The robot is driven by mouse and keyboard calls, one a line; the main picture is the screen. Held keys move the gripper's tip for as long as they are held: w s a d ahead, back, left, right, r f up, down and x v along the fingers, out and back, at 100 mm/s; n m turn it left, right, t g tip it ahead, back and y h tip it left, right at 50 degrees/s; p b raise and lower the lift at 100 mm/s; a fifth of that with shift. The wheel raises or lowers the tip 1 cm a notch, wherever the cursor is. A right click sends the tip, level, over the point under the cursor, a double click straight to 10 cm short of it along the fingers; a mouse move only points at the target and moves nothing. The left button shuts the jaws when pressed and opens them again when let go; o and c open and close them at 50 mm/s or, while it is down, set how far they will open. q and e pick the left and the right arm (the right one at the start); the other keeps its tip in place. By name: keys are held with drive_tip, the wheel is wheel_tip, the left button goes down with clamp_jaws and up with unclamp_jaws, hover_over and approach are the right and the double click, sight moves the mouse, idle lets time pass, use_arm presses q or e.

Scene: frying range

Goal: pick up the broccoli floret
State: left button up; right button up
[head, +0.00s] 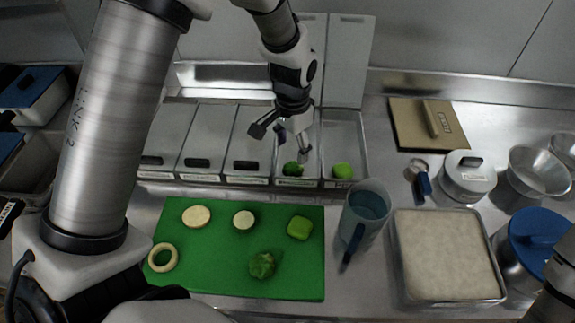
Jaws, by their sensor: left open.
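A broccoli floret (293,168) lies at the front of an open bin in the row behind the board. A second floret (262,265) lies on the green cutting board (215,281), near its front edge. My left gripper (299,148) points down into the open bin, just above and behind the floret there. It is open, and nothing shows held in it. I cannot tell whether a fingertip touches the floret. My right gripper is not in view.
The board also bears pale round slices (196,215), a ring (163,257) and a green piece (299,228). Another green piece (343,171) lies in the neighbouring bin. A blue-grey jug (366,209) and a filled tray (447,252) stand right of the board. Closed bins (205,143) stand left.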

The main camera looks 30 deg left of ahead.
sight(293, 166)
use_arm(q)
drive_tip(key=shift+w+d+f+p, duration=0.15)
drive_tip(key=shift+d+f, duration=0.2)
drive_tip(key=shift+f, duration=0.2)
drive_tip(key=shift+w+d+f+p, duration=0.15)
drive_tip(key=shift+d+f, duration=0.15)
drive_tip(key=shift+f, duration=0.2)
drive_tip(key=f, duration=0.1)
drive_tip(key=a+f+p, duration=0.1)
drive_tip(key=f, duration=0.2)
drive_tip(key=shift+s+a+f+p, duration=0.1)
drive_tip(key=shift+a+f+p, duration=0.1)
drive_tip(key=shift+a+p, duration=0.1)
drive_tip(key=shift+d+f, duration=0.1)
drive_tip(key=shift+f, duration=0.25)
drive_tip(key=shift+d, duration=0.3)
drive_tip(key=c, duration=0.5)
drive_tip(key=shift+a, duration=0.1)
drive_tip(key=shift+c, duration=0.4)
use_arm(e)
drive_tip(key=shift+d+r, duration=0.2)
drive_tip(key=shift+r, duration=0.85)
